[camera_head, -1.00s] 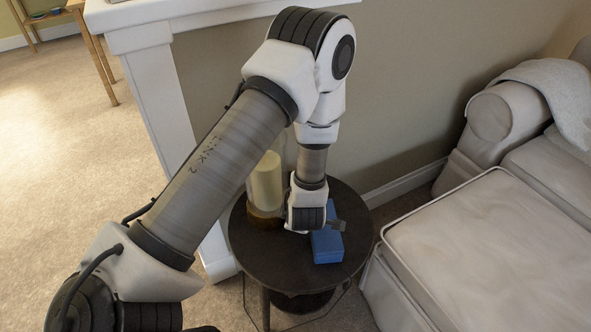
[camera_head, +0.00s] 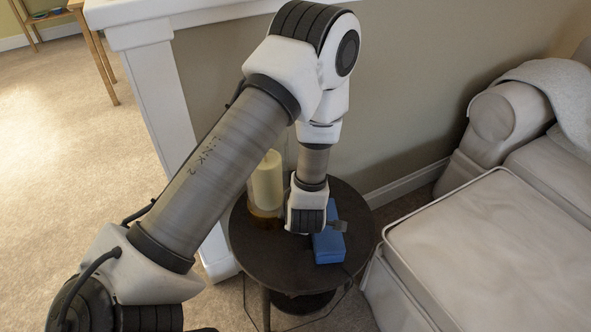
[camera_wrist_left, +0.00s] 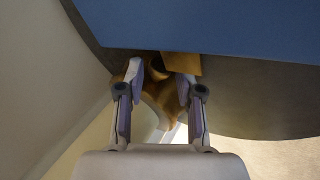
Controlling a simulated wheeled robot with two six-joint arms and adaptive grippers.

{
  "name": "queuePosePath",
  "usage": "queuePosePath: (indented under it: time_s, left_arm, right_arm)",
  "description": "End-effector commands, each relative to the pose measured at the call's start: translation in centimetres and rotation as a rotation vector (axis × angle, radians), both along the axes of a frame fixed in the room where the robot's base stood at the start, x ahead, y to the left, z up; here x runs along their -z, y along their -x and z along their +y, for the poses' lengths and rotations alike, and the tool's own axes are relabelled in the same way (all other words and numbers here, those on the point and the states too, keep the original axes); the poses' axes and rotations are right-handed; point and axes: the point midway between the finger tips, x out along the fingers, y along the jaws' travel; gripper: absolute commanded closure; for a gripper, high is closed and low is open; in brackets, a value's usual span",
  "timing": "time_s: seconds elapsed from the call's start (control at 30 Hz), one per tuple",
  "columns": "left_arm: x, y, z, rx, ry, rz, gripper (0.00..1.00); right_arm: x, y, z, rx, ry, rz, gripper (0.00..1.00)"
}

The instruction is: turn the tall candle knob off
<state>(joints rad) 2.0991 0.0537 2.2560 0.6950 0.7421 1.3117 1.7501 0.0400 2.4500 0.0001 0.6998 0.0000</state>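The tall candle (camera_head: 267,184) is a pale yellow pillar in clear glass, upright on a brown base at the left of a dark round table (camera_head: 262,262). My left gripper (camera_head: 337,226) points down over the table, right of the candle; the wrist hides most of its fingers. In the left wrist view my left gripper (camera_wrist_left: 161,75) has its two fingers apart, on either side of a brown, wooden-looking part (camera_wrist_left: 158,98). I cannot tell whether this part is the candle's knob or whether the fingers touch it. My right gripper is not in view.
A blue box (camera_head: 328,248) lies on the table close beside my left gripper; its blue face (camera_wrist_left: 230,25) fills the wrist view's top. A white post (camera_head: 160,95) and wall stand behind. A pale sofa (camera_head: 490,240) is at the right.

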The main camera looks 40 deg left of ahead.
Motion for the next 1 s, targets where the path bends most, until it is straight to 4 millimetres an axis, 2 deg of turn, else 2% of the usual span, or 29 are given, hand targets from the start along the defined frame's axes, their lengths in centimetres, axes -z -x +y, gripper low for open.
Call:
queuePosePath:
  time_s: [0.3, 0.43, 0.6, 0.87, 1.0]
  left_arm:
    - [-6.3, 2.7, -3.2, 0.005, -0.005, -0.005, 0.64]
    - [-8.4, 3.6, -4.3, 0.004, -0.003, -0.005, 0.64]
    - [-9.3, 4.3, -4.8, -0.002, -0.001, -0.001, 0.64]
    - [-9.3, 4.3, -4.8, 0.005, -0.004, 0.002, 0.64]
    - [-9.3, 4.3, -4.6, 0.151, -0.078, 0.079, 0.64]
  right_arm:
    - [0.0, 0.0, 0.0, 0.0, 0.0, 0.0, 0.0]
    - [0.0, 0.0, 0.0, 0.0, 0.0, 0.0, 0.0]
    - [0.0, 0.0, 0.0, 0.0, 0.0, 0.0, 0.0]
    - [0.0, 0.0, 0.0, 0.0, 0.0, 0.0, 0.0]
    - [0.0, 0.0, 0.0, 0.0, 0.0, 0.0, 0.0]
